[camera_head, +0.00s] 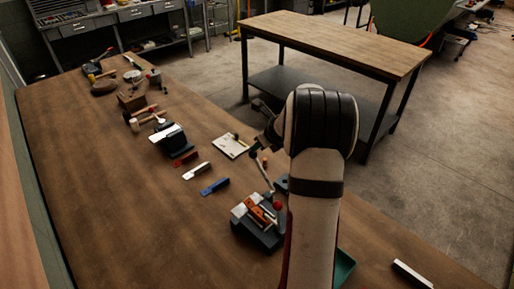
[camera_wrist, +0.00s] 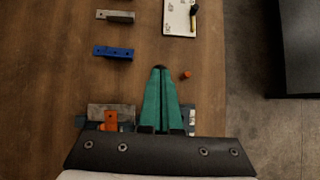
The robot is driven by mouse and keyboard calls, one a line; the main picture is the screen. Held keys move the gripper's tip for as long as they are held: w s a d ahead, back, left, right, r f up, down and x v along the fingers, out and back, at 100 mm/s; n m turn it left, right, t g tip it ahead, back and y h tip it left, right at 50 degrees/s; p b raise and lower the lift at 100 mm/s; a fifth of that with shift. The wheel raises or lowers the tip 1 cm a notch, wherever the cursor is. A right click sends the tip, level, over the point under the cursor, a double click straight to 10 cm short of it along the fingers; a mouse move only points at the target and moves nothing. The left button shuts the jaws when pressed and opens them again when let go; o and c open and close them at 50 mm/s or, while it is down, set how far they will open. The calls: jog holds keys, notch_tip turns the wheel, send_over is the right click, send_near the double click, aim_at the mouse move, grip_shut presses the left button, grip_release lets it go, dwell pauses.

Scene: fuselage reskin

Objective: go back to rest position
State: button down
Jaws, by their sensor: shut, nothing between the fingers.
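My gripper (camera_wrist: 160,72) shows in the wrist view with its two teal fingers together and nothing between them. It is over the brown workbench (camera_wrist: 60,70), above and in front of the vise-like fixture. In the head view my arm rises in the middle and hides part of the bench; the fingertips are not clear there. The dark fixture (camera_head: 262,238) holds an orange block (camera_head: 257,212), which also shows in the wrist view (camera_wrist: 110,120) left of the fingers. No rest position is marked in view.
A blue bar (camera_head: 214,186), silver bar (camera_head: 196,171) and red bar (camera_head: 185,158) lie left of my arm. A white plate (camera_head: 230,146) lies farther back. Several tools line the bench's far end. A second table (camera_head: 340,45) stands behind; bare floor (camera_head: 430,160) is at right.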

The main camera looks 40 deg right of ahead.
jog(key=w+d+r+v, duration=0.1)
jog(key=w+v, duration=0.1)
jog(key=v, duration=1)
jog(key=s+a+n+g+y, duration=0.25)
jog(key=a+n, duration=0.85)
jog(key=a, duration=1.1)
jog(key=s+a+f+n+g, duration=0.2)
jog(key=s+a+n, duration=0.5)
jog(key=s+n, duration=0.3)
jog(key=s+a+f+n+g, duration=0.2)
jog(key=s+a+n+g, duration=0.1)
jog(key=s+a+n, duration=0.5)
jog(key=shift+s+a+f+n, duration=0.2)
jog(key=shift+s+f+n, duration=0.1)
jog(key=shift+s+n, duration=0.8)
jog(key=shift+m, duration=0.3)
